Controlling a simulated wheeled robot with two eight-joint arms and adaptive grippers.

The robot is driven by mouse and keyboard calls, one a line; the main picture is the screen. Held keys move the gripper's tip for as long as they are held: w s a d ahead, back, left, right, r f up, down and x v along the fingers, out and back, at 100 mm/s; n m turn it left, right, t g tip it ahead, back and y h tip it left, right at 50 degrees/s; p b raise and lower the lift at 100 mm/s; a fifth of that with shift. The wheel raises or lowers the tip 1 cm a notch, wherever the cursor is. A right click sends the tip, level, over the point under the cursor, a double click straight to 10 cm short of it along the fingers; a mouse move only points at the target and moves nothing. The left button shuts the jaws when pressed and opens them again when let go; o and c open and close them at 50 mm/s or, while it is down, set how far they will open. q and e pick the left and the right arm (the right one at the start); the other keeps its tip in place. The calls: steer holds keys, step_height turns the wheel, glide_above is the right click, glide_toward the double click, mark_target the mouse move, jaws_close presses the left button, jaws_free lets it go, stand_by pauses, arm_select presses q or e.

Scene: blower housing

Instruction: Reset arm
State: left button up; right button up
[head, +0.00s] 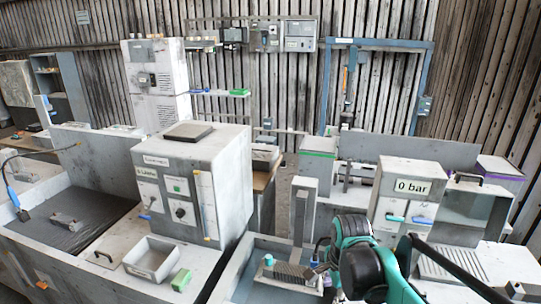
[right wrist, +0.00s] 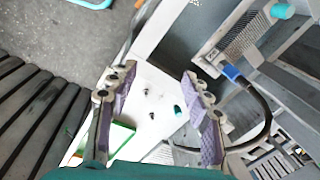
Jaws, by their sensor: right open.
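My right arm (head: 362,262), teal and black, reaches in from the bottom right of the head view. My right gripper (right wrist: 159,76) is open in the right wrist view, its two pads wide apart with nothing between them. Below the pads lies a white surface with small dark spots and a small teal piece (right wrist: 178,109). My left arm and left gripper are not in the head view.
A finned metal block (head: 293,271) lies in a grey tray beside my right arm. It also shows in the right wrist view (right wrist: 238,40), near a blue connector (right wrist: 233,73) on a black cable. A "0 bar" cabinet (head: 408,187) stands behind the arm.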

steer(key=s+d+f+n+t+b, duration=0.1)
steer(key=s+f+n+t+b, duration=0.1)
steer(key=s+n, duration=0.4)
steer(key=s+d+f+n+t+b, duration=0.1)
steer(key=s+f+n+t+b, duration=0.2)
steer(key=n, duration=0.7)
steer(key=s+f+b, duration=0.2)
steer(key=s+f, duration=0.1)
steer(key=f, duration=0.1)
steer(key=shift+s, duration=0.3)
steer(key=shift+f, duration=0.15)
